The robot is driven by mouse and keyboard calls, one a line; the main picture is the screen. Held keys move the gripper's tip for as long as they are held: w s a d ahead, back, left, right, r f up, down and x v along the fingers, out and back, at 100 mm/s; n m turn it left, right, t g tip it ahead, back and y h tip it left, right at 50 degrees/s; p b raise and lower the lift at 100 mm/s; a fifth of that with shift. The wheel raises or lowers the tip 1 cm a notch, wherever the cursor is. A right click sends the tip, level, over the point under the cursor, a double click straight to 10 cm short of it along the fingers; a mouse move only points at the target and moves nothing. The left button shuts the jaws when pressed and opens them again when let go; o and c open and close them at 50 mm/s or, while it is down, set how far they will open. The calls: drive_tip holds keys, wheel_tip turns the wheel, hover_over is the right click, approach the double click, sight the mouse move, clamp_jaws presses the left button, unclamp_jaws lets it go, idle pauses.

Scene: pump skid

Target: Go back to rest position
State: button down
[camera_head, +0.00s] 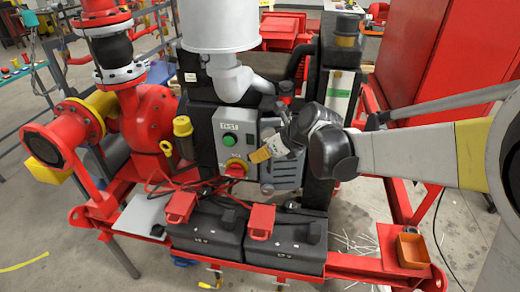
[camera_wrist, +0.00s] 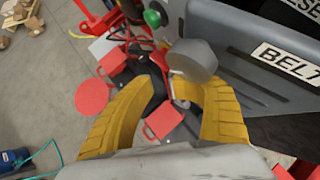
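My gripper (camera_head: 262,154) hangs in front of the pump skid, close to the right edge of the grey control box (camera_head: 238,121) marked TEST. The box carries a green button (camera_head: 229,140) and a red rotary knob (camera_head: 236,170) on a yellow base. In the wrist view, the yellow fingers of my gripper (camera_wrist: 167,80) curve towards each other with a gap between the tips, and nothing is held. A grey round knob (camera_wrist: 192,60) shows just beyond the right fingertip; I cannot tell whether they touch. The green button also shows in the wrist view (camera_wrist: 152,18).
Two dark battery boxes (camera_head: 205,235) with red caps sit on the red frame below. A panel labelled BELT (camera_wrist: 288,62) is close on the right in the wrist view. A red cabinet (camera_head: 425,60) stands behind my arm. An orange tray (camera_head: 411,250) is at lower right.

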drive_tip(key=s+a+r, duration=0.4)
drive_tip(key=s+r, duration=0.1)
drive_tip(key=s, duration=0.1)
drive_tip(key=s+d+f+n+h+b, duration=0.1)
drive_tip(key=s+d+f+n+h, duration=0.1)
drive_tip(key=s+d+n, duration=0.9)
drive_tip(key=s+d+f+n+t+h+b, duration=0.1)
drive_tip(key=s+d+f+n+h+b, duration=0.1)
drive_tip(key=s+d+n, duration=0.8)
drive_tip(key=d+f+n+h, duration=0.1)
drive_tip(key=d+n+h, duration=0.1)
drive_tip(key=d+n, duration=0.2)
drive_tip(key=shift+s+n+t, duration=0.3)
drive_tip(key=shift+s+n, duration=0.05)
drive_tip(key=shift+n, duration=0.45)
